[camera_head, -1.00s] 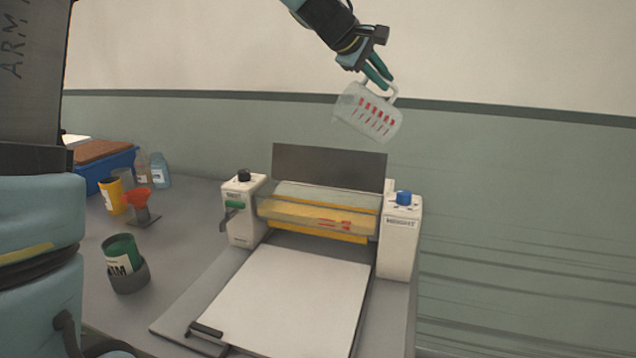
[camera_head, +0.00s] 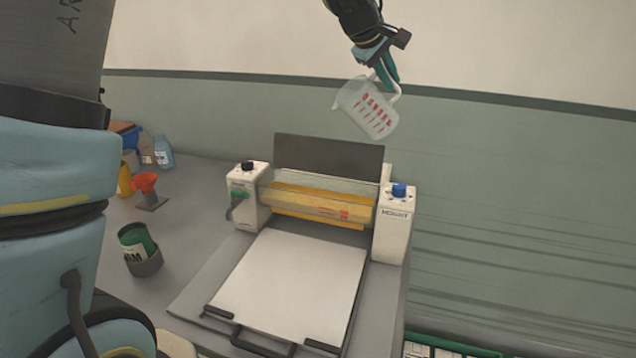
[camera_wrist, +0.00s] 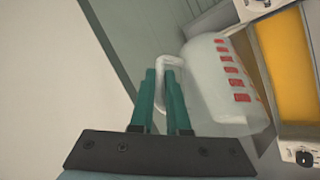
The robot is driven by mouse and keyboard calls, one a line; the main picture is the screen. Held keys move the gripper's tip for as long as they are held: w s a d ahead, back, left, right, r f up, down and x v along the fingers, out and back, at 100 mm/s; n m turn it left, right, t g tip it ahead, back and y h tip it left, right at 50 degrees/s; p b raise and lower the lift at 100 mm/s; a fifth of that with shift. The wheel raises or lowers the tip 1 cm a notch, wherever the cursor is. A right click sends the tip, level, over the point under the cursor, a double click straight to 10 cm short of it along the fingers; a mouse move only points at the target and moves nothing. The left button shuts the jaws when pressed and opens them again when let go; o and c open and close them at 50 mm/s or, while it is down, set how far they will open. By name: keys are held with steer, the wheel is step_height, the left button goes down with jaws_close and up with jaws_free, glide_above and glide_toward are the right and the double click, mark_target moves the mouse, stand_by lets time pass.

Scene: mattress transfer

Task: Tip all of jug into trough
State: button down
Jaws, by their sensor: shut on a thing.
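A clear jug (camera_head: 366,108) with red marks hangs in the air above the machine, tilted with its mouth toward the upper left. My gripper (camera_head: 388,80) is shut on the jug's handle. In the wrist view my gripper's green fingers (camera_wrist: 162,100) are at the handle, and the jug (camera_wrist: 228,88) is to their right. I cannot make out any liquid in it. The trough (camera_head: 318,205) looks to be the yellow-filled strip between the machine's two white end posts. It also shows in yellow in the wrist view (camera_wrist: 284,62). The jug is apart from it, above and slightly to its right.
A dark upright plate (camera_head: 328,157) stands behind the trough. The white board (camera_head: 290,285) in front is bare. On the left are a green can (camera_head: 137,241) in a grey holder, an orange funnel (camera_head: 146,184) and a bottle (camera_head: 163,152). A green crate (camera_head: 440,346) is at lower right.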

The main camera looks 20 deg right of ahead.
steer(key=shift+s+d+f+m+y, duration=0.15)
steer(key=shift+d+f+y, duration=0.1)
steer(key=shift+d+y, duration=0.3)
steer(key=shift+s+d+f+m+y, duration=0.2)
steer(key=shift+d+y, duration=0.25)
steer(key=shift+d, duration=0.15)
steer(key=shift+d+f+m+t+y, duration=0.55)
steer(key=shift+d+f+t+y, duration=0.15)
steer(key=shift+d+f+y, duration=2.2)
steer(key=v, duration=0.2)
steer(key=w+v, duration=0.1)
steer(key=v, duration=0.2)
steer(key=shift+a+r, duration=0.15)
steer(key=shift+r, duration=0.25)
